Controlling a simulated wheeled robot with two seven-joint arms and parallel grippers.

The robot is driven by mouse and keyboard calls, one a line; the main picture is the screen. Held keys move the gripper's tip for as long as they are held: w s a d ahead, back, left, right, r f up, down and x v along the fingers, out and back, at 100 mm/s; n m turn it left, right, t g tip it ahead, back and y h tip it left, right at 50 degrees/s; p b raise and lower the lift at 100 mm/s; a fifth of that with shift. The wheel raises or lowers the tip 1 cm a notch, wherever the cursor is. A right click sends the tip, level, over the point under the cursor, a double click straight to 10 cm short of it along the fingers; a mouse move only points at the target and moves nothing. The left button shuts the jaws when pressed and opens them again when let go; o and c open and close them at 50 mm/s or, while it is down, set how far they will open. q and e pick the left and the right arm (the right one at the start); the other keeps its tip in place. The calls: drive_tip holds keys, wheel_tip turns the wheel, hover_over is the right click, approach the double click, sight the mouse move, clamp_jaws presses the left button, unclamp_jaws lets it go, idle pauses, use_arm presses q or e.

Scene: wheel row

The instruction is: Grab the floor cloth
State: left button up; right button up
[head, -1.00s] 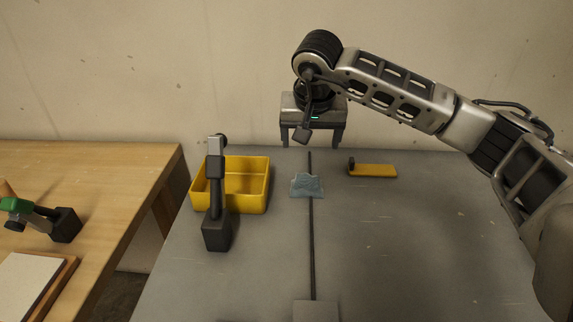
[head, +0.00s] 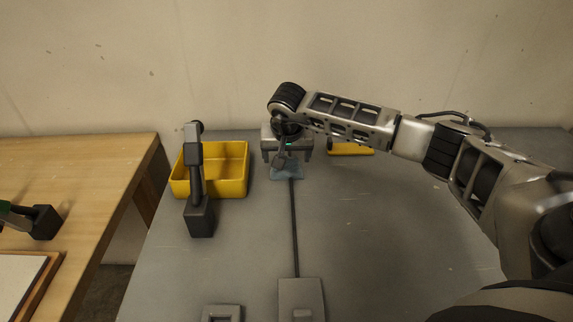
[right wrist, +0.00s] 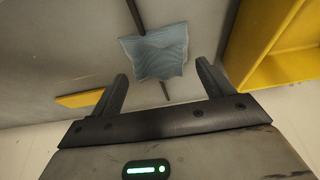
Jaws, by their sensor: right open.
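The floor cloth is a small, crumpled blue-grey cloth (head: 287,172) on the grey table, lying across a thin dark rod or cable. My right gripper (head: 287,157) is open above the cloth and partly covers it in the head view. In the right wrist view the cloth (right wrist: 157,52) lies just beyond and between the two spread fingertips (right wrist: 161,72). Nothing is between the fingers. I cannot tell the exact height over the cloth. My left gripper is not in view.
A yellow bin (head: 234,187) stands left of the cloth, with a dark jointed stand (head: 200,217) before it. A flat yellow piece (head: 352,150) lies to the right. The dark line (head: 295,235) runs to a grey block (head: 301,296). The table's right side is clear.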

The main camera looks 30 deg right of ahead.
drive_tip(key=shift+x, duration=0.9)
drive_tip(key=shift+r, duration=0.1)
drive_tip(key=c, duration=0.8)
